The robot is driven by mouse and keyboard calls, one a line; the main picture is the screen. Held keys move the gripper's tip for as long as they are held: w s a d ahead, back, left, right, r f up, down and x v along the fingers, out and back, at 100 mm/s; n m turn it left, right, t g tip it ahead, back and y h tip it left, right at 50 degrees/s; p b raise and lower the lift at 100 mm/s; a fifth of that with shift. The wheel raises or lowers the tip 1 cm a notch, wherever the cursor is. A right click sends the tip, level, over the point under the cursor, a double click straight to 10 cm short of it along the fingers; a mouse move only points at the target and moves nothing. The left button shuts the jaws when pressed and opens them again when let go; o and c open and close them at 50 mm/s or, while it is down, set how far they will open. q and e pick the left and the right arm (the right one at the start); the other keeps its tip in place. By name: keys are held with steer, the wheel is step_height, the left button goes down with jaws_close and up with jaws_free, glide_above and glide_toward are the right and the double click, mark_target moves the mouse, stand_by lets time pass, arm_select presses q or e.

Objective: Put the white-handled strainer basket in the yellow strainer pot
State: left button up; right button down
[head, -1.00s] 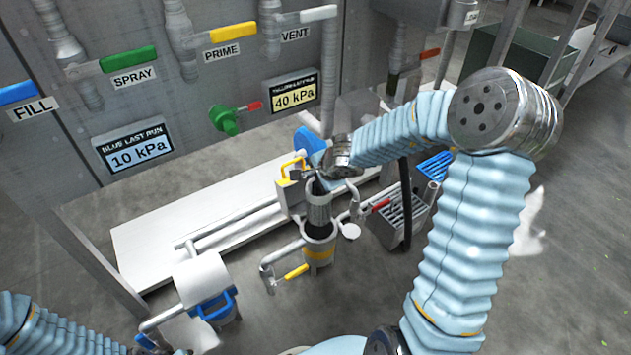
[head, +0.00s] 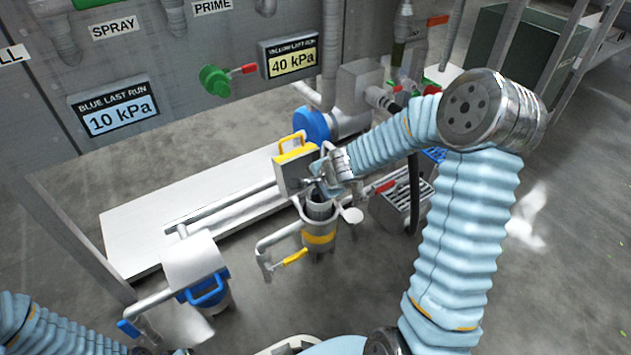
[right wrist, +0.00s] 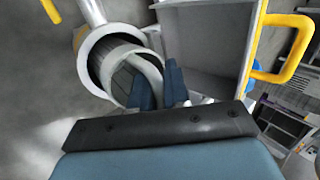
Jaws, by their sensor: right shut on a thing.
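The yellow strainer pot (head: 319,238) is a grey upright cylinder with a yellow band and a yellow-handled valve below. My right gripper (head: 324,182) is above its mouth, shut on the strainer basket (head: 319,208). In the right wrist view the basket (right wrist: 122,78) is between the viewer and the pot's round rim (right wrist: 90,62). Its lower part is hidden at the mouth; I cannot tell how deep it sits. The fingers (right wrist: 160,88) close on its pale handle. My left arm shows at the bottom left, but its gripper is too cut off to read.
A grey lid box with a yellow handle (head: 296,148) stands open close behind the pot. A blue-handled pot (head: 210,292) is at the lower left. A grated bin (head: 402,198) and a round white knob (head: 352,215) are right of the pot. Pipes run left.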

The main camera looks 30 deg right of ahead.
mark_target(316, 200)
steer(key=shift+f, duration=3.65)
steer(key=c, duration=1)
jaws_free()
steer(key=shift+c, duration=0.2)
